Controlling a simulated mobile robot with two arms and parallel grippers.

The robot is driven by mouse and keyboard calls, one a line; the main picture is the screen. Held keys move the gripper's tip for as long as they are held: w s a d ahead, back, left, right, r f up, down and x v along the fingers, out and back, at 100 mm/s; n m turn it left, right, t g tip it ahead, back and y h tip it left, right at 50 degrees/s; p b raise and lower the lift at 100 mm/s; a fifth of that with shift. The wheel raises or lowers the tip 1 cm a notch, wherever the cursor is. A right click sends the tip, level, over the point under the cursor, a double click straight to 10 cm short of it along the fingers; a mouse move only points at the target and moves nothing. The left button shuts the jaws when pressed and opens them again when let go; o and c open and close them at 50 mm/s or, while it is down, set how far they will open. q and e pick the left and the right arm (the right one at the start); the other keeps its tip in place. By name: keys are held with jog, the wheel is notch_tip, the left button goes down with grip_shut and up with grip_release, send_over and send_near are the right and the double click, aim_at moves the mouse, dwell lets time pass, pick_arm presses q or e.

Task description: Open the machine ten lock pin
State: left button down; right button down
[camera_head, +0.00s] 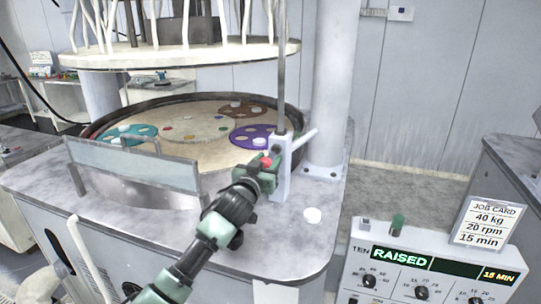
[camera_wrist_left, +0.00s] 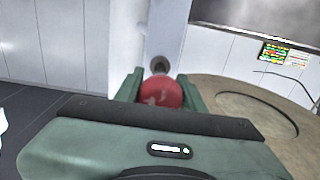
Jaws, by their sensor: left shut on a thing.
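The lock pin's red knob (camera_head: 265,161) shows at the side of a pale upright bracket (camera_head: 284,180) on the machine's deck. In the left wrist view the red knob (camera_wrist_left: 162,92) sits between two green fingers, with a grey post behind it. My left gripper (camera_head: 268,168) is shut on this knob. The pin's shaft is hidden, so I cannot tell how far it is drawn out. The machine's control panel (camera_head: 430,280) is marked TEN and its display reads RAISED and 15 MIN. My right gripper is not in view.
A round platen (camera_head: 190,122) with teal, brown and purple carriers lies behind the bracket. A raised plate (camera_head: 180,55) hangs above it. A clear guard (camera_head: 130,165) stands at the front left. A white round piece (camera_head: 313,215) lies on the deck. A job card (camera_head: 488,222) stands at right.

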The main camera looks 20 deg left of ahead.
pick_arm(q)
jog(key=shift+s+f, duration=0.1)
jog(key=shift+s, duration=0.15)
jog(key=c, duration=0.9)
grip_release()
jog(key=shift+o, duration=0.2)
